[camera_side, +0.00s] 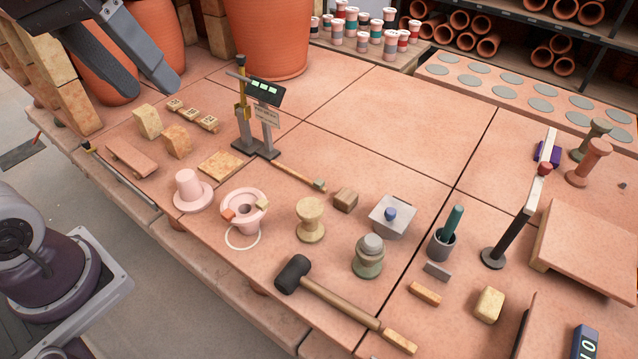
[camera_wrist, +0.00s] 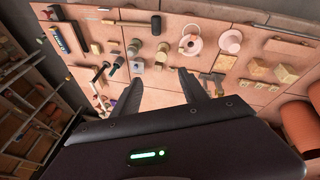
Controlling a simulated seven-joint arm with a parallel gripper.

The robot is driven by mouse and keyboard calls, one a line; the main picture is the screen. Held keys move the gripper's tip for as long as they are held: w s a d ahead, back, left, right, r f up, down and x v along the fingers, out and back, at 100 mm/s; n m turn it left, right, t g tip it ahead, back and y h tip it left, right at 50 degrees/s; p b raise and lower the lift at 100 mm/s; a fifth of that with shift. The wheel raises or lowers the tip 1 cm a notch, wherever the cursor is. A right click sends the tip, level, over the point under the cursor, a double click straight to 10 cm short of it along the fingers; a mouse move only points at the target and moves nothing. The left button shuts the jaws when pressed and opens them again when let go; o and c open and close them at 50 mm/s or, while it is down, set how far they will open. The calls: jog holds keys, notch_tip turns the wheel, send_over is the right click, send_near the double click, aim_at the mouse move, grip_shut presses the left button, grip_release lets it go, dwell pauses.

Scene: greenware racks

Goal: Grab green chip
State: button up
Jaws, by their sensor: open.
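I cannot make out a clear green chip in either view. A ringed pink piece (camera_side: 244,211) carries an orange chip (camera_side: 228,213) and a yellowish chip (camera_side: 262,204); at this size I cannot tell if either counts as green. A dark green rod (camera_side: 453,220) stands in a grey cup (camera_side: 441,245), and a grey-green lidded jar (camera_side: 368,258) stands nearby. My gripper (camera_side: 154,92) is at the upper left of the side view, above the table and apart from these things. Its two dark fingers are spread and empty, also in the wrist view (camera_wrist: 157,78).
A black-headed mallet (camera_side: 330,300) lies near the front edge. A post with a display (camera_side: 262,94) stands near the table's middle left. A leaning dark post (camera_side: 514,222) and a tilted board (camera_side: 590,246) are at right. The back middle tiles are clear.

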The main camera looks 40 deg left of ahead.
jog(key=w+r+n+g+h, duration=0.15)
jog(key=w+n+h, duration=0.55)
jog(key=w, duration=1.1)
jog(key=w+a+f+n+t+h, duration=0.2)
jog(key=w+a+f+n+h, duration=0.2)
jog(key=w+a+n, duration=0.9)
jog(key=m, duration=0.1)
send_near(316, 181)
jog(key=shift+d+f, duration=0.35)
jog(key=shift+f, duration=0.1)
jog(key=x, duration=0.6)
jog(key=shift+w+d+r, duration=0.15)
jog(key=shift+d, duration=0.1)
jog(key=shift+w+d, duration=0.2)
jog(key=shift+d, duration=0.1)
grip_shut()
